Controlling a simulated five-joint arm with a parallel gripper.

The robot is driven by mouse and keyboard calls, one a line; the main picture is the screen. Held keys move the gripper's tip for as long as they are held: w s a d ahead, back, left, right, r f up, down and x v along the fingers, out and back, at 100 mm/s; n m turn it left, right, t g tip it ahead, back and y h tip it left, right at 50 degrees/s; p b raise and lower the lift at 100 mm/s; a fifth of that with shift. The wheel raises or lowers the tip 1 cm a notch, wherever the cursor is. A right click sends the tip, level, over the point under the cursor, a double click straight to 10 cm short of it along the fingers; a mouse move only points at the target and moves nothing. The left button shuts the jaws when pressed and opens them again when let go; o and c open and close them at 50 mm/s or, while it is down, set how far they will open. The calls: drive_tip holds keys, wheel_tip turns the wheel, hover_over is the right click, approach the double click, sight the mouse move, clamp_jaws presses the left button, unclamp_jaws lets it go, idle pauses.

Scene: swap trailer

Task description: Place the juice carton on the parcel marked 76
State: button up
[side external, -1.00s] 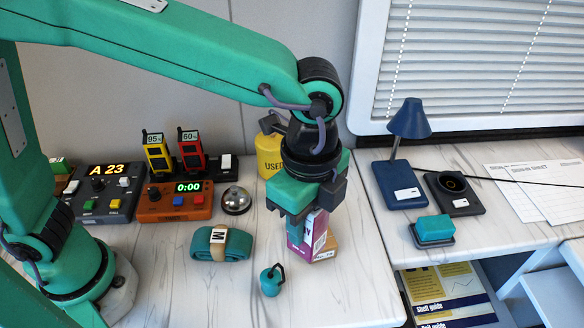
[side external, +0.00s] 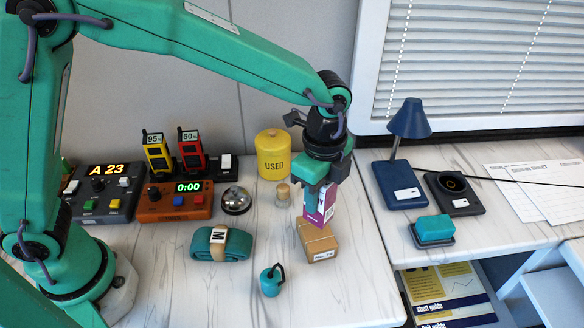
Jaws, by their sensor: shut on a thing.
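My gripper (side external: 318,186) points down and is shut on the purple and white juice carton (side external: 325,206), near the carton's top. The carton is upright. Its lower end appears at the top of a small brown cardboard parcel (side external: 317,242); I cannot tell whether it touches the parcel or is just above or behind it. The parcel sits on the marbled counter with a white label low on its front. The label's number is too small to read surely.
A corked jar (side external: 283,194) and yellow USED canister (side external: 273,156) stand close behind. A teal rolled bundle marked M (side external: 203,244) and teal weight-like object (side external: 271,281) lie left of the parcel. A blue lamp (side external: 402,160) stands right.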

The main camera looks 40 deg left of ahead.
sight(319, 208)
drive_tip(key=shift+f, duration=2)
drive_tip(key=shift+f, duration=0.15)
drive_tip(key=o, duration=1.1)
wheel_tip(319, 208, up, 12)
drive_tip(key=shift+w+f, duration=0.1)
drive_tip(key=shift+r, duration=0.25)
drive_tip(key=shift+a, duration=0.1)
